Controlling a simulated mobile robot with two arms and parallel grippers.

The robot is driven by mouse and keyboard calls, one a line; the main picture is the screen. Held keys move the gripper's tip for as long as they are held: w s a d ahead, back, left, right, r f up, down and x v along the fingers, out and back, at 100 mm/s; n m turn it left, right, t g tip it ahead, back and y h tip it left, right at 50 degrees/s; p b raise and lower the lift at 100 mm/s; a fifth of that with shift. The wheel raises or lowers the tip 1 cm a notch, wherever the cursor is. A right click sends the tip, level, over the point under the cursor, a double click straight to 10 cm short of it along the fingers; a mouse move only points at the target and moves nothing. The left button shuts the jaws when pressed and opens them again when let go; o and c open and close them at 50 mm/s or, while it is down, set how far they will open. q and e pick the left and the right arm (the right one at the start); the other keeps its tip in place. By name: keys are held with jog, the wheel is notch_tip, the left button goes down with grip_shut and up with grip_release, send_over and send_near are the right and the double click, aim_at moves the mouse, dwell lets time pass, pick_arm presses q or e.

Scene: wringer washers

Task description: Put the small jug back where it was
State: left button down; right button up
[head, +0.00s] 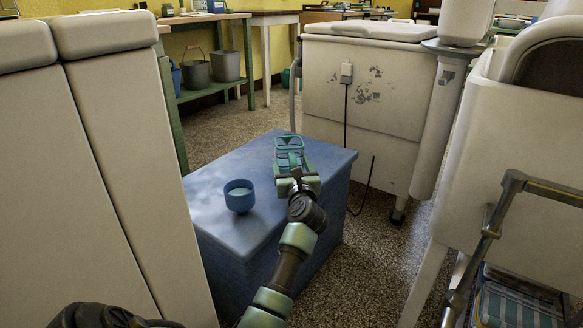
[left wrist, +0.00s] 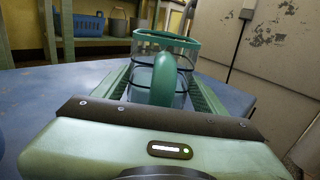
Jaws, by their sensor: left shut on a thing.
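My right gripper is not in view.
A blue cup (head: 239,196) with pale contents stands on the table, left of my left arm. A white washer (head: 365,90) with a cord stands behind, another (head: 510,190) at right. Cream panels (head: 90,180) rise at left. Buckets (head: 226,66) sit on a shelf behind.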

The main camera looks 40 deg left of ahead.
pick_arm(q)
jog(key=shift+c, duration=1.9)
grip_release()
jog(key=shift+f, duration=0.1)
jog(key=shift+o, duration=1.1)
